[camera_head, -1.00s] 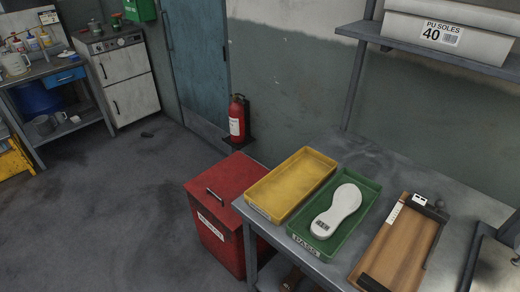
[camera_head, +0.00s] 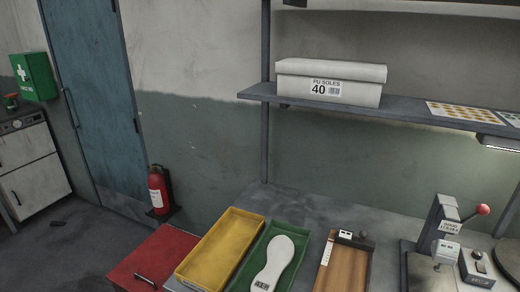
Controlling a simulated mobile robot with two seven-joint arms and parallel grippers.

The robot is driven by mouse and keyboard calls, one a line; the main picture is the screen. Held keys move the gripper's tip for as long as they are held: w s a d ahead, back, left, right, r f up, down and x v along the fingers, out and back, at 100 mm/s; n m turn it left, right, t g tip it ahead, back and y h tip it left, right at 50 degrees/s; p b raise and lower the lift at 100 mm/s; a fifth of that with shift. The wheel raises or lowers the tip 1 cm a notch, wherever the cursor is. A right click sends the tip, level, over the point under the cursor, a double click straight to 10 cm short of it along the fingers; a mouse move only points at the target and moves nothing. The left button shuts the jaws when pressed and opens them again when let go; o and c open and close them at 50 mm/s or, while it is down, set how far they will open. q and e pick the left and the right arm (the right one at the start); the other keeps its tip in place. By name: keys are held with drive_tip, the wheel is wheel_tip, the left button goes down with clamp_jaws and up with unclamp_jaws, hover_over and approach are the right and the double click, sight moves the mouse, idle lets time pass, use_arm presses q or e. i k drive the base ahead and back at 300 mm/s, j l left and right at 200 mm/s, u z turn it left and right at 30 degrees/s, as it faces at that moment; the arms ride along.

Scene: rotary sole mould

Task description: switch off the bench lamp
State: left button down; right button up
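A slim lamp (camera_head: 500,143) is fixed under the shelf at the right edge, partly cut off by the frame. Its underside is bright and the wall near it is lit, so it appears on. A small grey box with a dark control on top (camera_head: 478,266) stands on the bench below it; I cannot tell whether it belongs to the lamp. Neither of my grippers is in view.
A press with a red-knobbed lever (camera_head: 482,210) stands at the bench's right. A yellow tray (camera_head: 220,248), a green tray (camera_head: 246,272) with a white sole (camera_head: 274,262), and a wooden board (camera_head: 342,268) lie leftward. A shelf (camera_head: 400,107) holds a white box (camera_head: 330,82).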

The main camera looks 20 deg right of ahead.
sight(480, 268)
drive_tip(key=z, duration=2.35)
